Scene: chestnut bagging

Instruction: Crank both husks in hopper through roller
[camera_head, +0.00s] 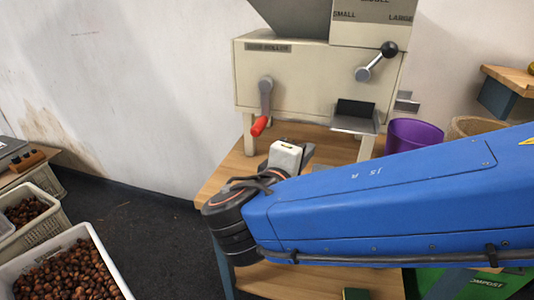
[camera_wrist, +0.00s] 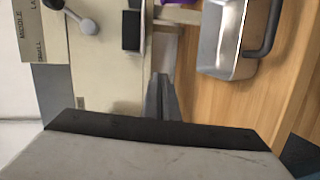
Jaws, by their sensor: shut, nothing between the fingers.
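The cream roller machine (camera_head: 300,82) stands on the wooden table. Its crank (camera_head: 265,90) hangs down from the front left and ends in a red handle (camera_head: 259,126). The grey hopper (camera_head: 290,14) on top is cut off by the frame edge, and no husks are visible in it. My gripper (camera_head: 308,155) is low in front of the machine, to the right of and below the red handle, apart from it. In the wrist view my gripper (camera_wrist: 162,98) shows its fingers together and empty; the crank is not visible there.
A lever with a black ball (camera_head: 388,49) and an outlet tray (camera_head: 355,118) are on the machine's right. A purple cup (camera_head: 412,137) stands beside it. The wrist view shows a metal pan (camera_wrist: 225,45) on the table. Chestnut crates (camera_head: 92,240) sit at lower left.

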